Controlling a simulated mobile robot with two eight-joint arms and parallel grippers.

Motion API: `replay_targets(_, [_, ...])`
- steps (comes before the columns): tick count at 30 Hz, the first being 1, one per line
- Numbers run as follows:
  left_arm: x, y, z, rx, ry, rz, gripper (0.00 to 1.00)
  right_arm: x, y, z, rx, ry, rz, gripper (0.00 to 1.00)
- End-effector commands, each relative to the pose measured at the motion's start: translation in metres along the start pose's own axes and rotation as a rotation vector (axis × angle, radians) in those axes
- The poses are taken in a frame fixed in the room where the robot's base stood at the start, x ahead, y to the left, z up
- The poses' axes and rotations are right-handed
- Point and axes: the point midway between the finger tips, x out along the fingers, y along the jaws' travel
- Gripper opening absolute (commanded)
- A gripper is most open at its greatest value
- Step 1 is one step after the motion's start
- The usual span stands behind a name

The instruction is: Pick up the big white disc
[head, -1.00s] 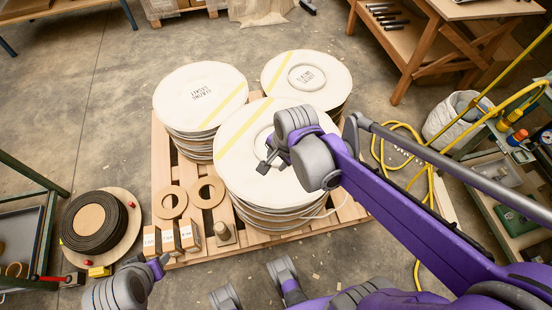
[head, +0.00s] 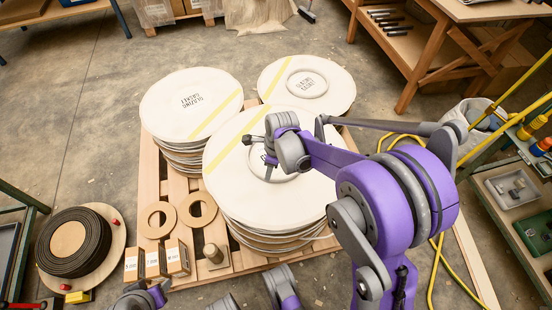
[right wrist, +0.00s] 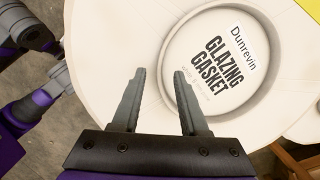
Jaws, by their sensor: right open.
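Three stacks of big white discs stand on a wooden pallet. The front stack's top disc (head: 235,170) has a yellow stripe and a round recess in the middle. My right gripper (head: 262,156) is over that recess, with fingers pointing down. In the right wrist view my right gripper (right wrist: 160,72) is open and nothing is between its fingers. The disc (right wrist: 110,45) lies beyond the fingers, with "Glazing Gasket" printed inside its raised ring. Contact cannot be told. My left gripper (head: 152,296) is partly seen at the bottom edge; its jaws are unclear.
The back left stack (head: 190,105) and back right stack (head: 325,75) stand close by. The pallet (head: 148,165) also carries two wooden rings (head: 197,209) and small blocks. A dark coil (head: 72,245) lies left. A yellow hose (head: 437,260) and cart are right.

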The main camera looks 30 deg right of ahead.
Motion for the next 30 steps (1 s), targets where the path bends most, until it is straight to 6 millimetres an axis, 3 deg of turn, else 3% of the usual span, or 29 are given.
replay_targets(12, [0.021, 0.0, 0.006, 0.0, -0.007, 0.0, 0.5, 0.05, -0.001, -0.007, -0.001, 0.0, 0.0, 0.44])
replay_targets(19, [0.02, 0.0, 0.005, 0.0, -0.007, 0.0, 0.5, 0.051, -0.001, -0.007, -0.001, 0.0, -0.001, 0.44])
replay_targets(26, [0.02, 0.0, 0.006, 0.0, -0.007, 0.0, 0.5, 0.051, -0.001, -0.007, -0.001, 0.0, -0.001, 0.02])
replay_targets(30, [0.021, 0.0, 0.006, 0.0, -0.007, 0.0, 0.5, 0.051, -0.001, -0.007, -0.001, 0.0, -0.001, 0.0])
